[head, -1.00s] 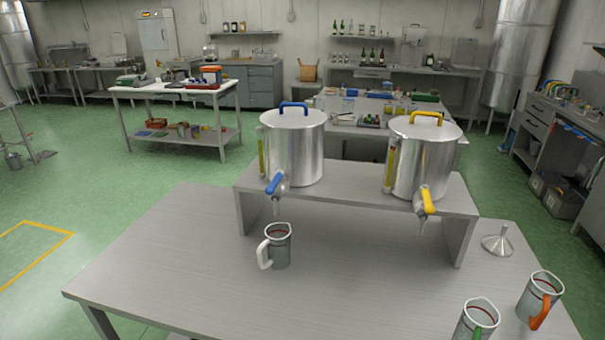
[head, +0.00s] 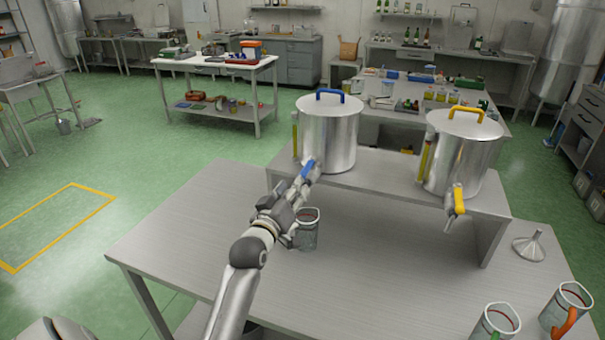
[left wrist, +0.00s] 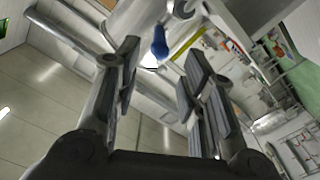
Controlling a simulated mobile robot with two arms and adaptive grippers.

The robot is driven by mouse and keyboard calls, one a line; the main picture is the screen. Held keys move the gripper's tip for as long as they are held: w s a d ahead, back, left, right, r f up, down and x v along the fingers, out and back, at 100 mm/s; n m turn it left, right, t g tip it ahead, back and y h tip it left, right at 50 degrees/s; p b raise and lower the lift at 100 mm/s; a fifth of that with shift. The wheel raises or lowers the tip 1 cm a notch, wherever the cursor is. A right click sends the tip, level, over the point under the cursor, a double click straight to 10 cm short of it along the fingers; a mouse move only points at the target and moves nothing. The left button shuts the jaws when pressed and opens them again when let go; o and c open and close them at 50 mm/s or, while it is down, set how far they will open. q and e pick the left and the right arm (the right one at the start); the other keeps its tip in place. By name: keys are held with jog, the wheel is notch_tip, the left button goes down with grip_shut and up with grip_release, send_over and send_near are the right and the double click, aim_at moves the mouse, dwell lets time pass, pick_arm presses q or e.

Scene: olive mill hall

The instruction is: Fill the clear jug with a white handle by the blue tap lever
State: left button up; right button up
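The clear jug (head: 308,236) stands upright on the table in front of the stand, below the blue tap. A red mark shows near its rim. My left arm hides its white handle. The blue tap lever (head: 308,168) is on the left steel drum (head: 330,133); it also shows in the left wrist view (left wrist: 160,42). My left gripper (head: 303,180) reaches up to the lever, above the jug. In the left wrist view its fingers (left wrist: 163,57) are apart, with the lever beyond and between the tips. Touch cannot be told. My right gripper is out of view.
A second drum (head: 462,155) with a yellow tap lever (head: 458,199) stands on the right of the same stand (head: 390,186). A green-handled jug (head: 497,324), an orange-handled jug (head: 566,308) and a funnel (head: 529,247) are on the right. The table's left part is clear.

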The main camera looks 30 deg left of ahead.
aim_at(302, 173)
pick_arm(q)
jog(key=shift+p+x, duration=0.9)
jog(key=shift+x, duration=2.9)
jog(key=shift+d, duration=0.1)
jog(key=shift+c, duration=0.4)
grip_shut()
